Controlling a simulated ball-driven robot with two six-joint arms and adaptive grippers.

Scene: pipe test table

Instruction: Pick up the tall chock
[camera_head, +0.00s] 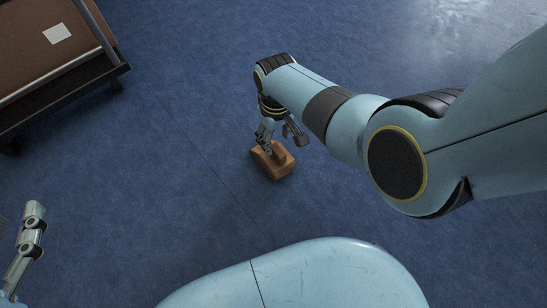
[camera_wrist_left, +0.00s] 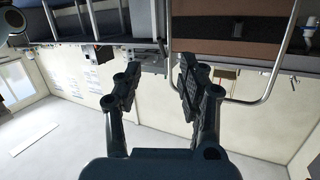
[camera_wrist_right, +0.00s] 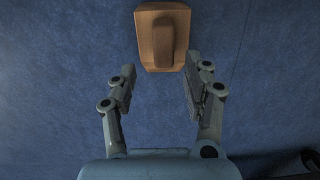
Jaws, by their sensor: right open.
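The chock (camera_head: 281,167) is a brown block with a raised ridge along its middle, resting on the blue floor near the centre of the head view. It also shows at the top of the right wrist view (camera_wrist_right: 163,38). My right gripper (camera_head: 281,143) is open and empty just above the chock, hiding part of its far side. In the right wrist view my right gripper (camera_wrist_right: 160,82) has its fingers spread, with the chock just beyond the tips. My left gripper (camera_wrist_left: 160,75) is open and empty in its wrist view, facing the room.
A brown-topped cart (camera_head: 40,45) with a dark frame and a white label stands at the upper left. The blue floor (camera_head: 150,190) around the chock is clear. Shelving or a bench (camera_wrist_left: 230,45) shows in the left wrist view.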

